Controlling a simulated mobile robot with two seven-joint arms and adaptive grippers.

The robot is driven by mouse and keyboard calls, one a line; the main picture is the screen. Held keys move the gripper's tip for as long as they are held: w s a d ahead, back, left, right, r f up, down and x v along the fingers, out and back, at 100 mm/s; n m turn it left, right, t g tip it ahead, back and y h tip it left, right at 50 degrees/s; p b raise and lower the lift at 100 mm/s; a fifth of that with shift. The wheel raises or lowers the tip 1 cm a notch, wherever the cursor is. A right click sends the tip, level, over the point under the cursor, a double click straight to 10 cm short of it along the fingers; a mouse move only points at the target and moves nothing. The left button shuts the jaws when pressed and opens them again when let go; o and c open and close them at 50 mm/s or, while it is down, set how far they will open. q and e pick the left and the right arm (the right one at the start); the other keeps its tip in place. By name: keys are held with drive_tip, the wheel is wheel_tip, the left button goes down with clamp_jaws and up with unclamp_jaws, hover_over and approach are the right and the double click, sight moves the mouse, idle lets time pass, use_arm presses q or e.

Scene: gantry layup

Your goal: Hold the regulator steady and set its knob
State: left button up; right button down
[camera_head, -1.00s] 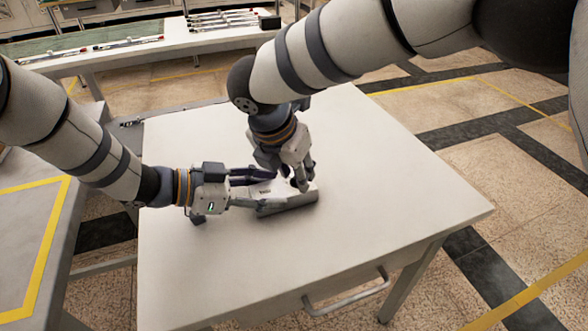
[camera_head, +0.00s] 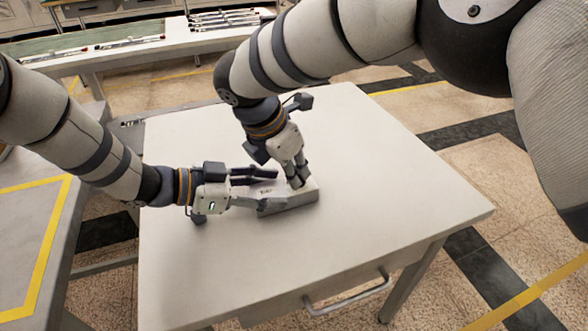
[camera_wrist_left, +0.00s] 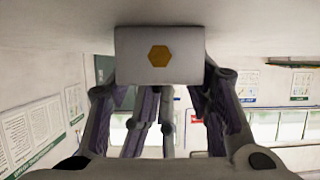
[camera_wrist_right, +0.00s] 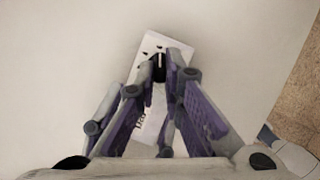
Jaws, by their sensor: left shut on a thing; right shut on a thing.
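The regulator (camera_head: 290,203) is a light grey box lying on the white table. My left gripper (camera_head: 265,189) comes in from the left and is shut on the regulator's sides. My right gripper (camera_head: 299,182) points down from above at the box's right end. In the right wrist view its fingertips are shut on a dark round knob (camera_wrist_right: 159,68) with a pale line, on the box's marked top. The head view hides the knob behind the fingers.
The white table (camera_head: 380,200) is clear around the regulator. A drawer handle (camera_head: 347,292) is on its front. A grey surface with yellow tape (camera_head: 40,240) stands at left, and a bench with several rods (camera_head: 165,45) stands behind.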

drive_tip(key=c, duration=1.7)
unclamp_jaws()
drive_tip(key=v, duration=1.2)
use_arm(q)
drive_tip(key=o, duration=1.5)
